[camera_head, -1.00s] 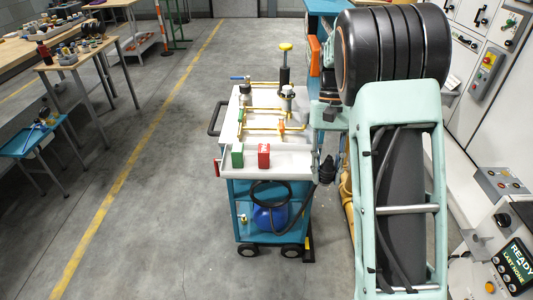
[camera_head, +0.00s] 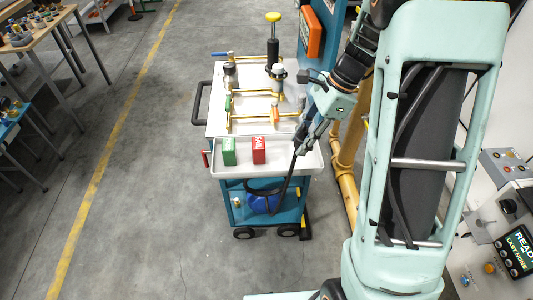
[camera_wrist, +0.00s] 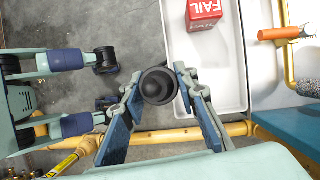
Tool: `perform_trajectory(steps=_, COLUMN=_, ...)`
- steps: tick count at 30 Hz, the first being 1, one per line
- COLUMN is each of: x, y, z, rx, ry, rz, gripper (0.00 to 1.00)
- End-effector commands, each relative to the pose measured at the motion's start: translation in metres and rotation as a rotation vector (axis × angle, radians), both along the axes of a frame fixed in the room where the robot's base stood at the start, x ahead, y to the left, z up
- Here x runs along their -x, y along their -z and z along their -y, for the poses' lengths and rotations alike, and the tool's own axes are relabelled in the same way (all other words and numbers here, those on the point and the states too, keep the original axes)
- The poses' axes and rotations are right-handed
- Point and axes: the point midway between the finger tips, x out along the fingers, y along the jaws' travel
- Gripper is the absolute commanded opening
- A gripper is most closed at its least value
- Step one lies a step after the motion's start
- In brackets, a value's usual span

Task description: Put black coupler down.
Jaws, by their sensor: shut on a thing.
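In the wrist view, the coupler (camera_wrist: 158,86) shows as a round, dark, hollow end between the blue-padded fingers (camera_wrist: 155,100), to the left of the tray (camera_wrist: 224,82). Whether the coupler touches the tray I cannot tell.
A green block (camera_head: 229,151) and a red FAIL block (camera_head: 259,150) stand in the tray. Brass pipework (camera_head: 252,116) and a yellow-topped pump (camera_head: 273,45) are behind it. A yellow floor pipe (camera_head: 347,175) runs right of the cart. The tray's right end looks clear.

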Motion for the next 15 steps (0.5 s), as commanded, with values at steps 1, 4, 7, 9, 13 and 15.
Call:
perform_trajectory(steps=1, x=0.006, y=-0.005, z=0.000, rx=-0.003, ry=0.142, rz=0.001, gripper=0.00)
perform_trajectory(steps=4, x=0.015, y=-0.006, z=0.002, rx=-0.004, ry=0.428, rz=0.000, gripper=0.00)
perform_trajectory(steps=7, x=0.023, y=-0.006, z=0.005, rx=-0.004, ry=0.693, rz=-0.001, gripper=0.00)
perform_trajectory(steps=9, x=0.030, y=-0.006, z=0.008, rx=-0.003, ry=0.856, rz=-0.002, gripper=0.00)
perform_trajectory(steps=13, x=0.041, y=-0.005, z=0.014, rx=-0.003, ry=1.110, rz=-0.002, gripper=0.00)
perform_trajectory(steps=15, x=0.046, y=-0.005, z=0.017, rx=-0.001, ry=1.215, rz=-0.003, gripper=0.00)
